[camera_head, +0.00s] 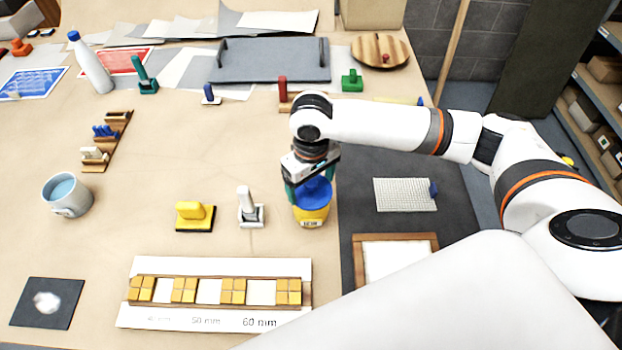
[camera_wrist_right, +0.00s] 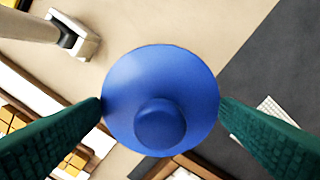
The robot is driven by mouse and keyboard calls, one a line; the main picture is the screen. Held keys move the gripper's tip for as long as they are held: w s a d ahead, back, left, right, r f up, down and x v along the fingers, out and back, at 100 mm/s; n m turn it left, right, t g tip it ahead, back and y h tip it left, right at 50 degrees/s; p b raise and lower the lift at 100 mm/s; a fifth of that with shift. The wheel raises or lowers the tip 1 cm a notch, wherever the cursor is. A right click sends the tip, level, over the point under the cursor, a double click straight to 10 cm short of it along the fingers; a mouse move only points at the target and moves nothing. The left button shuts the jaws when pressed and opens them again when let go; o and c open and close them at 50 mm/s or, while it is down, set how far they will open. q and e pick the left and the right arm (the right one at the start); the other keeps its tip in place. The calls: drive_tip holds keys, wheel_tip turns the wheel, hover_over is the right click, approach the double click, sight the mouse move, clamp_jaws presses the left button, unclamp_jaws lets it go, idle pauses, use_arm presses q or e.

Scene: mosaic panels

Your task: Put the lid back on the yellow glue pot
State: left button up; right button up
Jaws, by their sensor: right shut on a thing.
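The yellow glue pot (camera_head: 311,216) stands upright on the table, right of the white-handled tool. The blue lid (camera_head: 314,193) is over the pot's mouth; I cannot tell whether it touches the rim. My right gripper (camera_head: 312,183) comes down from above and is shut on the lid. In the right wrist view the lid (camera_wrist_right: 160,85) sits level between the two green fingers, its round knob toward the camera, and hides the pot. My left gripper is not in view.
A white-handled tool (camera_head: 248,209) and a yellow block tool (camera_head: 194,215) stand left of the pot. A tile strip with a white ruler (camera_head: 215,318) lies in front. A wooden frame (camera_head: 352,262) lies front right. A grey mug (camera_head: 67,195) is far left. The table's middle left is clear.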

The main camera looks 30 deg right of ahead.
drive_tip(key=p, duration=0.3)
drive_tip(key=shift+f+p, duration=0.15)
drive_tip(key=shift+p, duration=0.25)
idle(3.0)
drive_tip(key=o, duration=0.8)
wheel_tip(320, 180, up, 5)
drive_tip(key=p, duration=0.6)
drive_tip(key=shift+r, duration=1)
